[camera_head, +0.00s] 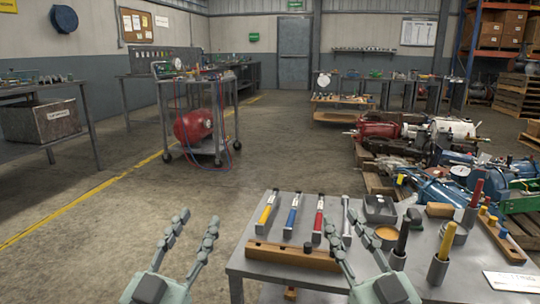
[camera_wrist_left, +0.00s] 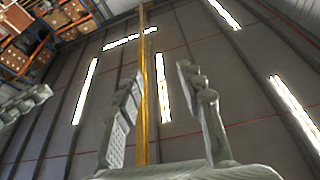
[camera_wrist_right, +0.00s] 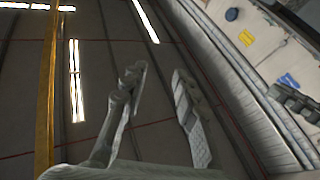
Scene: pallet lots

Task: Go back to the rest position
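My left gripper (camera_head: 192,236) is raised at the bottom of the head view, left of the metal table, with its two fingers apart and nothing between them. In the left wrist view the same gripper (camera_wrist_left: 163,85) points up at the ceiling, open and empty. My right gripper (camera_head: 352,236) is raised in front of the table's near edge, fingers apart. Its fingers overlap the wooden block in the picture; contact cannot be told. In the right wrist view this gripper (camera_wrist_right: 160,75) also points at the ceiling, open and empty.
The metal table (camera_head: 262,228) at front right bears a wooden block (camera_head: 290,256), yellow, blue and red-handled tools, a small tray (camera_head: 380,209) and upright cups with tools. Machine parts on pallets (camera_head: 440,165) lie behind it. A cart with a red tank (camera_head: 197,126) stands back left. Floor at left is clear.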

